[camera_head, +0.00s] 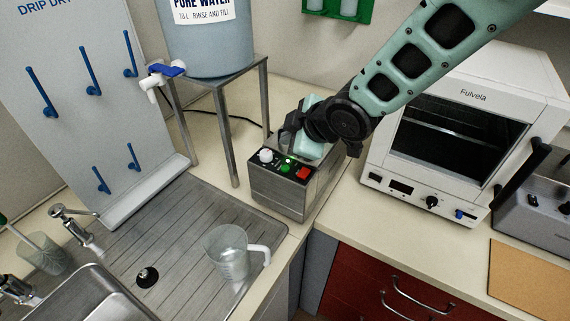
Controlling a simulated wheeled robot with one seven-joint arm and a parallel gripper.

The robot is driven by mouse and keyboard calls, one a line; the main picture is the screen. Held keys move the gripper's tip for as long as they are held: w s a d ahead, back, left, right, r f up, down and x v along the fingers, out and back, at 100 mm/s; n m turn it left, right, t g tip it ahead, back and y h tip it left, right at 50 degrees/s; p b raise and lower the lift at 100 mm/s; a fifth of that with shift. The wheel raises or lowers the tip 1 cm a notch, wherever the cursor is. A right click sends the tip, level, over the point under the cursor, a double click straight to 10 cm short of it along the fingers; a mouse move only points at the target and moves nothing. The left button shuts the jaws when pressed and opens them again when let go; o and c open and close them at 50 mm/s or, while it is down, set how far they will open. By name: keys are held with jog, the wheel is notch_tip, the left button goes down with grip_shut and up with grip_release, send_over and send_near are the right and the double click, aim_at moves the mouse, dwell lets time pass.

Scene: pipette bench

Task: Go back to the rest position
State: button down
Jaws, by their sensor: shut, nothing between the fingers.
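My arm reaches in from the upper right. My gripper (288,140) is at its end, low over the back of a steel control box (277,194) on the bench. The gripper is shut and empty. Its dark fingers point down and left, close behind the box's top panel, which carries a white knob (266,156), a green lit button (285,168) and a red switch (303,174). I cannot tell whether the fingers touch the box. My wrist hides part of the box's rear.
A blue water container (207,40) stands on a metal stand (228,140) left of my gripper. A white oven (461,128) is close on the right. A clear jug (230,262) sits on the steel drainer (185,240). A peg board (70,75) leans at left.

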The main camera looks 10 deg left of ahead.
dwell(0.6)
jog(key=s+d+f+m+g+h+b, duration=0.1)
jog(key=s+d+m+g+h+b, duration=0.1)
jog(key=s+d, duration=1)
jog(key=s+d+f+m+g+h+b, duration=0.2)
jog(key=s+d+m+b, duration=0.5)
jog(key=s+d, duration=0.5)
jog(key=s+m+g+h, duration=0.1)
jog(key=m+h, duration=0.1)
jog(key=shift+m+g+h, duration=0.3)
jog(key=shift+s+f, duration=0.1)
